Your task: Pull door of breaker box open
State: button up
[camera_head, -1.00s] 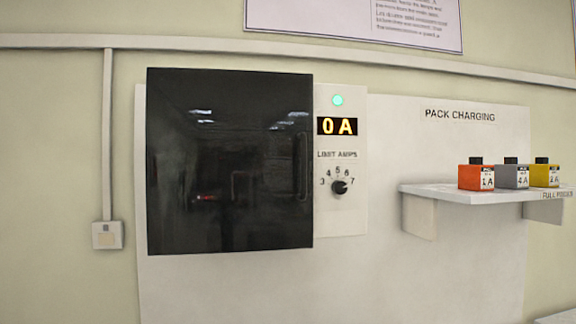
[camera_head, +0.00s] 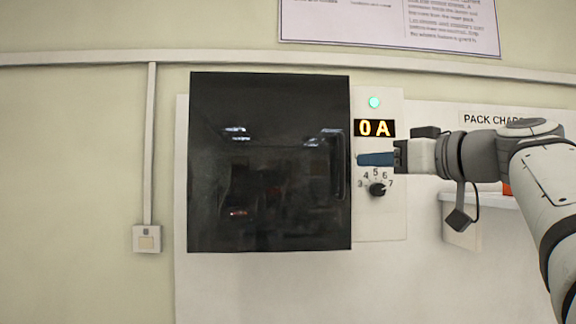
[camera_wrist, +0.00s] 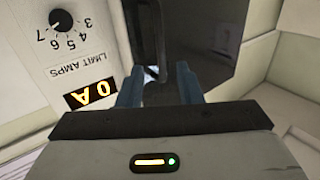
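The breaker box door (camera_head: 265,165) is a glossy black panel, shut flat on the wall unit, with reflections on it. Its dark vertical handle (camera_head: 338,165) is near the right edge. My gripper (camera_head: 360,159) is just right of the door's edge, in front of the amp panel, with blue fingers pointing left. In the wrist view, which is upside down, my gripper (camera_wrist: 157,80) has its two blue fingers apart with nothing gripped. The dark handle (camera_wrist: 152,30) shows ahead, roughly in line with the gap; I see no contact.
The amp panel has a "0 A" display (camera_head: 375,128), a green light (camera_head: 375,102) and a limit knob (camera_head: 377,189). A conduit and a wall switch (camera_head: 147,239) are left of the door.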

aim_at(343, 163)
jog(key=p+x, duration=0.2)
jog(key=x, duration=0.5)
jog(key=shift+s, duration=0.1)
jog(key=shift+c, duration=0.4)
grip_shut()
jog(key=shift+s+a, duration=0.1)
